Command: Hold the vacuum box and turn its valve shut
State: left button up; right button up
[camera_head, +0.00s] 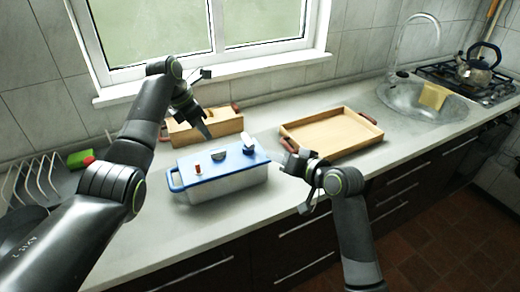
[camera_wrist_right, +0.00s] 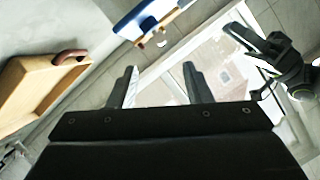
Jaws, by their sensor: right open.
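The vacuum box (camera_head: 228,183) is white with a blue lid and stands on the counter; its blue edge shows at the top of the right wrist view (camera_wrist_right: 130,25). On the lid are an orange-brown knob (camera_head: 197,169), a grey round part (camera_head: 218,154) and a white part (camera_head: 249,142); I cannot tell which is the valve. My left gripper (camera_head: 205,131) is above the box's far side, apart from the lid; its jaws are too unclear to read. My right gripper (camera_head: 286,157) is open and empty just right of the box; its spread fingers show in the right wrist view (camera_wrist_right: 161,84).
A wooden tray (camera_head: 333,133) lies right of the box. A wooden crate (camera_head: 222,125) stands behind it near the window. A dish rack (camera_head: 35,180) is at the left, the sink (camera_head: 425,100) and a kettle (camera_head: 480,65) at the far right. The counter in front is clear.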

aim_at(254, 148)
jog(key=x, duration=1.4)
jog(key=shift+w+a, duration=0.15)
jog(key=shift+w, duration=0.1)
jog(key=shift+c, duration=0.2)
grip_shut()
